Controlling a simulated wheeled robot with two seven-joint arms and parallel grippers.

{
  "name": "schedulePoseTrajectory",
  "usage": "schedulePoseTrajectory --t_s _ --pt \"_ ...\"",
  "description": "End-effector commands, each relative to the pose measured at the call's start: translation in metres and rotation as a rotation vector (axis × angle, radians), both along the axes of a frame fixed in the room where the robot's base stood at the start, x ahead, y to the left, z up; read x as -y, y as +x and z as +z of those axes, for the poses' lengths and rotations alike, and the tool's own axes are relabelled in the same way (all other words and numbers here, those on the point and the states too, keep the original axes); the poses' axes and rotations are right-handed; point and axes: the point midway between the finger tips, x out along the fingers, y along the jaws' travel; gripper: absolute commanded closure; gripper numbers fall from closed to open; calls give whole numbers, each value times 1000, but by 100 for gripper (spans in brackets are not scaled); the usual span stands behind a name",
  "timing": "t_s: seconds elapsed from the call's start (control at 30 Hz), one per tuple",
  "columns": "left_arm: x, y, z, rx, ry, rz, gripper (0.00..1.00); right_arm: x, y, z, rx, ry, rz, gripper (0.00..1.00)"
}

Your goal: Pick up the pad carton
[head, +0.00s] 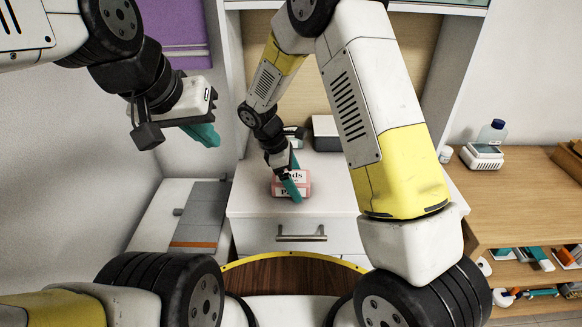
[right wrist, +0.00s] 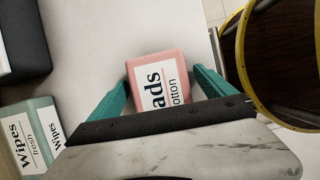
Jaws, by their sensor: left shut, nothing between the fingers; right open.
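The pad carton is a pink box with a white label reading "Pads Cotton" (head: 281,188). It sits on the white drawer cabinet top near its front edge. In the right wrist view the carton (right wrist: 158,84) lies between the two teal fingers of my right gripper (right wrist: 160,85). In the head view a finger hides part of the label. My left gripper (head: 205,134) is shut and empty, raised at the upper left, away from the carton.
A teal and white wipes box (right wrist: 32,135) and a dark box (right wrist: 22,40) stand near the carton, farther back. The cabinet top's front left is clear.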

Motion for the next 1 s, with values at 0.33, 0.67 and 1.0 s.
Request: schedulePoseTrajectory --t_s 0.33,0.67,1.0 --pt "0 0 0 0 0 0 100 0 0 -4 0 0 0 6" --pt "0 0 0 0 0 0 100 0 0 -4 0 0 0 28" --pt "0 0 0 0 0 0 100 0 0 -4 0 0 0 74"
